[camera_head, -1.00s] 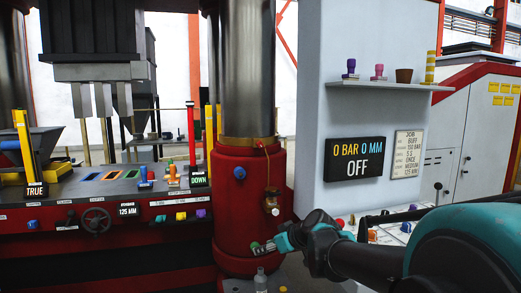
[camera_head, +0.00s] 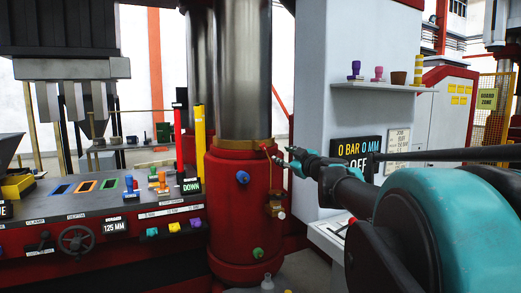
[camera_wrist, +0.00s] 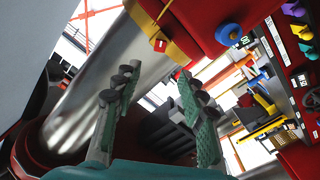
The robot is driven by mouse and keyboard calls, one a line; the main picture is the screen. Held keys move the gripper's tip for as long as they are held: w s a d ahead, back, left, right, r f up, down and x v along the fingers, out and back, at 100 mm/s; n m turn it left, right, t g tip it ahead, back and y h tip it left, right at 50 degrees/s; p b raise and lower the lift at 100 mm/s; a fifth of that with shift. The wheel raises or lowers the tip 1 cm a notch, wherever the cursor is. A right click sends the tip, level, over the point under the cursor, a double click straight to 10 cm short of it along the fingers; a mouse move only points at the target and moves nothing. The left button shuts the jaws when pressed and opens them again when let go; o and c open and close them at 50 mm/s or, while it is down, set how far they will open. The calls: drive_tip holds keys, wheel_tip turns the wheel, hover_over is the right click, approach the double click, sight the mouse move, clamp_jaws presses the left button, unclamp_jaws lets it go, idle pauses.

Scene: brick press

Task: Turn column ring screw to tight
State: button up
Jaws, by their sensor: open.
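The press column is a steel cylinder (camera_head: 230,75) in a red base (camera_head: 235,220), with a brass ring (camera_head: 238,144) around the joint. My gripper (camera_head: 287,157) is to the right of the column at about ring height. In the wrist view, its green-padded fingers (camera_wrist: 155,75) are apart with nothing held between them, and the ring lies beyond their tips.
A blue knob (camera_head: 242,177), a brass fitting (camera_head: 275,206) and a green knob (camera_head: 258,253) sit on the red base. The control bench (camera_head: 110,205) is on the left. A grey panel with a shelf (camera_head: 380,87) stands behind my arm.

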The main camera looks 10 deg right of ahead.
sight(264, 147)
drive_tip(key=x, duration=1.4)
drive_tip(key=shift+w, duration=0.1)
clamp_jaws()
